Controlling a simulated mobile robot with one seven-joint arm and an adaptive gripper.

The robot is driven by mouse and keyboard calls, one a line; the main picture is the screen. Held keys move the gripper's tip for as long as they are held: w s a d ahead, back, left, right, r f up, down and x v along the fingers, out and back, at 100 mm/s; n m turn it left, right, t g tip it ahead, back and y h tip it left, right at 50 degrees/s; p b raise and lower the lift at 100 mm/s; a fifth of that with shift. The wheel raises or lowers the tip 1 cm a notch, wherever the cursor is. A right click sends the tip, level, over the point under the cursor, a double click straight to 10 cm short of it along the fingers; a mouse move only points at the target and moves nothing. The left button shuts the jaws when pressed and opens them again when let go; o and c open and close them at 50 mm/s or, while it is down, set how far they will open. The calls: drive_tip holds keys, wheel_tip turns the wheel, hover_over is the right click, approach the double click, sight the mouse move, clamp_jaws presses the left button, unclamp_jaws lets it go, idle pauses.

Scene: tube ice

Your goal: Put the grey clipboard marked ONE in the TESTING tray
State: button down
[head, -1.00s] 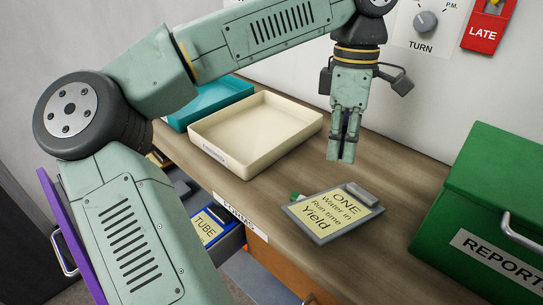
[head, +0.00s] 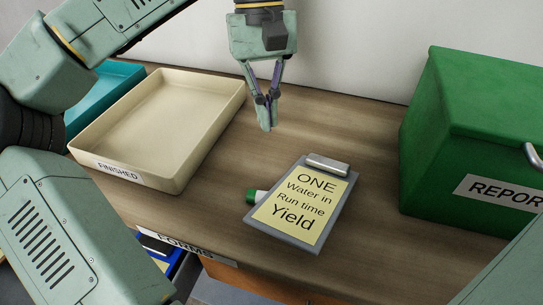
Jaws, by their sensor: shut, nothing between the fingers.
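The grey clipboard marked ONE (head: 334,221) lies flat on the wooden counter, its metal clip toward the back and a yellow sheet on it. My gripper (head: 267,128) is shut and empty, pointing down above the counter, behind and a little left of the clipboard, apart from it. A cream tray labelled FINISHED (head: 193,163) stands at the left. A teal tray (head: 128,70) is behind it at the far left, mostly hidden by my arm. No TESTING label shows in view.
A green and white object (head: 253,196) lies against the clipboard's left edge. A green REPORTS box (head: 445,95) stands at the right. The open drawer labelled FORMS (head: 195,250) is below the front edge, with a blue item inside.

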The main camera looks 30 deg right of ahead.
sight(309, 191)
drive_tip(key=x, duration=0.5)
drive_tip(key=shift+s+a, duration=0.15)
drive_tip(key=shift+s, duration=0.05)
drive_tip(key=shift+s+a, duration=0.15)
drive_tip(key=shift+s, duration=0.4)
drive_tip(key=shift+s+a, duration=0.15)
drive_tip(key=shift+s, duration=0.4)
drive_tip(key=shift+s+a, duration=0.1)
drive_tip(key=shift+s, duration=0.5)
drive_tip(key=shift+s, duration=0.2)
drive_tip(key=shift+s+a, duration=0.15)
drive_tip(key=shift+s, duration=0.3)
drive_tip(key=shift+s+a, duration=0.2)
drive_tip(key=shift+s, duration=0.25)
